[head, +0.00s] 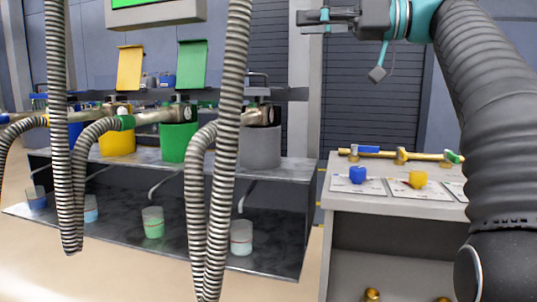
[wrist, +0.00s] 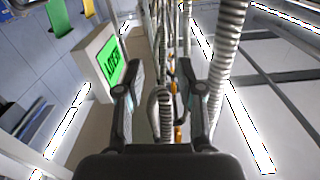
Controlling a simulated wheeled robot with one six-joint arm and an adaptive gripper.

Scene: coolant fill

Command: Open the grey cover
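The grey tank (head: 260,146) stands at the right end of a row of coloured tanks in the head view. A flat grey piece with a raised handle (head: 258,76) lies level above it; it looks like the closed grey cover (head: 256,92), partly hidden by a hanging hose. My gripper (head: 312,20) is at the top of the head view, above and right of the grey tank, pointing left and apart from it. In the wrist view my gripper (wrist: 163,85) has its fingers spread, with nothing held. A striped hose shows beyond the gap.
Raised yellow (head: 130,68) and green (head: 192,64) panels stand above the yellow (head: 117,142) and green (head: 177,143) tanks. Striped hoses (head: 228,90) hang in front of the row. A side table (head: 395,200) at right bears blue and yellow pieces. A green screen (wrist: 113,66) shows in the wrist view.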

